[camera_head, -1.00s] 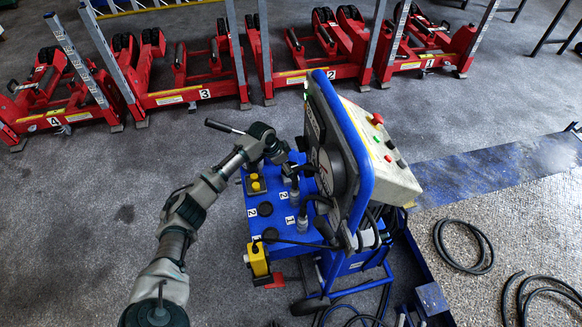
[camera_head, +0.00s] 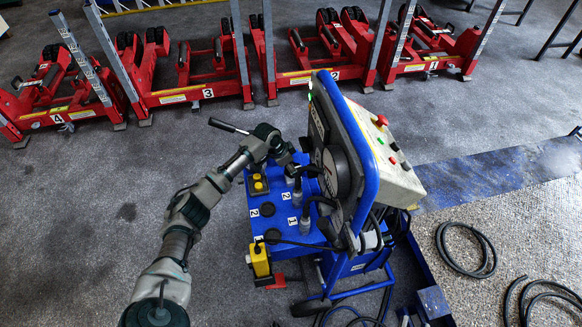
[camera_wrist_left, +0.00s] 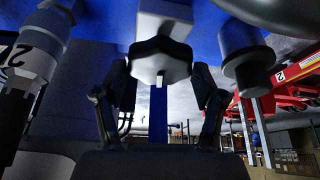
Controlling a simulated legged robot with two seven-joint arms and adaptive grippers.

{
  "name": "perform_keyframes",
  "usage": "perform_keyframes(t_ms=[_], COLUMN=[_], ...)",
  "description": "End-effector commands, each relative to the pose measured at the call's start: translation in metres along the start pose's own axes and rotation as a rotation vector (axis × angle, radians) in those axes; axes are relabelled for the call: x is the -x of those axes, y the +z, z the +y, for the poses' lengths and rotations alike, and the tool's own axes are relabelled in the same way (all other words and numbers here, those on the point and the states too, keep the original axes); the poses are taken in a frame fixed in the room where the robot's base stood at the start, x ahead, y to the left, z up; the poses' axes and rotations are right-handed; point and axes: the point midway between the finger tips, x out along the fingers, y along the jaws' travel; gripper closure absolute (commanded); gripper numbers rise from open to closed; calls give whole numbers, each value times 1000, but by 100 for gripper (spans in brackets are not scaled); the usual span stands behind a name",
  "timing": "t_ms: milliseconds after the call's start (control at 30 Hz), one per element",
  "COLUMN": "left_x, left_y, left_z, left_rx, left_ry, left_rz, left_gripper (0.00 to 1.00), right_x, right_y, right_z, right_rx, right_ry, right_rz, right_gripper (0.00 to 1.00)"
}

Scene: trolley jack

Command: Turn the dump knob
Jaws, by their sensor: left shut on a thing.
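The dump knob (camera_wrist_left: 160,60) is a dark lobed knob under a white block in the left wrist view. My left gripper (camera_wrist_left: 162,82) has one dark finger on each side of it and is shut on it. In the head view, the left arm reaches in from the lower left. The left gripper (camera_head: 284,157) is at the far end of the blue pump unit's top (camera_head: 285,225), and the knob is hidden there. I see no second arm or gripper.
A tilted control box (camera_head: 390,160) with a red button stands beside the gripper. A yellow box (camera_head: 260,262) hangs at the near side. Red numbered jacks (camera_head: 200,75) line the back. Black hoses (camera_head: 465,250) lie at right. The grey floor at left is clear.

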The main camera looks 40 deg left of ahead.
Motion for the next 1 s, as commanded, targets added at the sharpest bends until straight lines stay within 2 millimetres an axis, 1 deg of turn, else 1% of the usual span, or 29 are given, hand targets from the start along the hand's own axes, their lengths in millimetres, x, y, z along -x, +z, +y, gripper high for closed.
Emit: perform_keyframes(t_ms=[33, 100, 200, 367, 667, 700, 767, 1000], left_x=[-5, -4, -4, -6, -7, -7, -6, -3], left_y=[8, 7, 7, 9, 10, 10, 9, 6], left_z=[-1, -1, -2, -2, -2, -2, -2, -2], left_rx=[0, -24, -85, -164, -176, -176, -176, -176], left_ry=[1, 12, 39, 75, 78, 78, 77, 74], left_rz=[-20, -21, -20, -22, -24, -25, -22, -14], left_gripper=[64, 64, 64, 64, 64, 19, 5, 5], right_x=[0, 1, 4, 5, 4, 4, 4, 4], right_y=[0, 2, 10, 14, 16, 16, 16, 16], right_z=[0, 0, 1, 2, 2, 2, 2, 2], right_rx=[0, 2, 6, 7, 6, 6, 6, 5], right_ry=[0, -1, 1, 3, 4, 4, 4, 5], right_rz=[-1, -19, -82, -107, -111, -111, -111, -110], right_gripper=[60, 60, 60, 60, 60, 60, 60, 60])
